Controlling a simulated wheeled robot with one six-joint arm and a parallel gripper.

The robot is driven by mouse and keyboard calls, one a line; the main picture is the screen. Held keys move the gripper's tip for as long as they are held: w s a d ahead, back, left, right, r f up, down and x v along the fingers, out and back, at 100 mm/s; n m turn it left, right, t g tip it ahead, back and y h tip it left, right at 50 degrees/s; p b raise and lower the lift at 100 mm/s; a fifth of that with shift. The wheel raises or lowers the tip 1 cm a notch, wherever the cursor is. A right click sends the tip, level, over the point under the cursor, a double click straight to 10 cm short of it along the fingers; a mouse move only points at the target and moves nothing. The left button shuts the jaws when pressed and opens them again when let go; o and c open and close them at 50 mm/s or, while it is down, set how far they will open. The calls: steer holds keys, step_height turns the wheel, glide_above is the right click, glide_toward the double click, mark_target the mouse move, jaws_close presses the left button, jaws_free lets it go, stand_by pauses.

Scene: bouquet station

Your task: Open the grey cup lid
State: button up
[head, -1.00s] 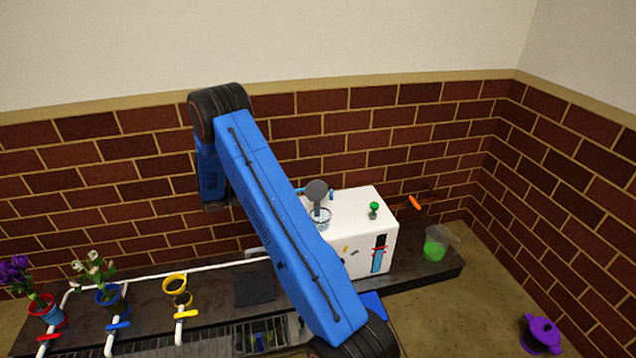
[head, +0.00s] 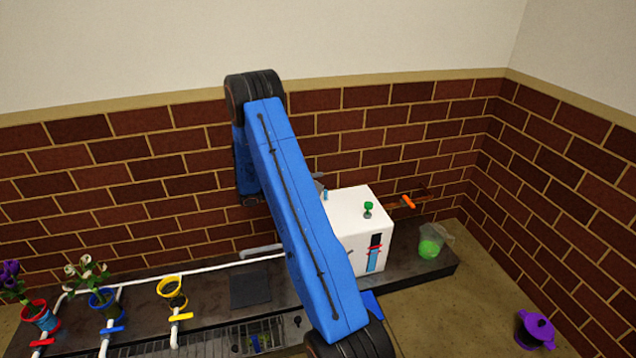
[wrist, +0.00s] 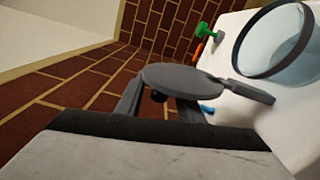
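The grey lid (wrist: 185,78) stands swung open, away from the round grey-rimmed cup opening (wrist: 240,62) in the wrist view. A hinge arm (wrist: 248,92) joins it on the cup side. A small dark knob (wrist: 158,97) sticks out from the lid's near side. My gripper (wrist: 160,105) has its two fingers apart, one on each side of the knob. Whether a finger touches the lid is unclear. In the head view my arm hides the cup and gripper; a sliver of grey, likely the lid, shows beside it (head: 318,182).
The white box (head: 345,210) has a green knob (head: 368,208) on top. An orange-handled valve (head: 408,201) is on the wall. A clear container with green content (head: 431,243) stands right. Flower pots (head: 104,300) and pipes line the left. A purple pot (head: 536,330) sits lower right.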

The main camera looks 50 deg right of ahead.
steer(key=shift+s+d, duration=0.35)
steer(key=shift+d, duration=0.2)
jaws_close()
steer(key=shift+s+a+r+m, duration=0.45)
steer(key=shift+s+m, duration=0.15)
steer(key=shift+s, duration=0.1)
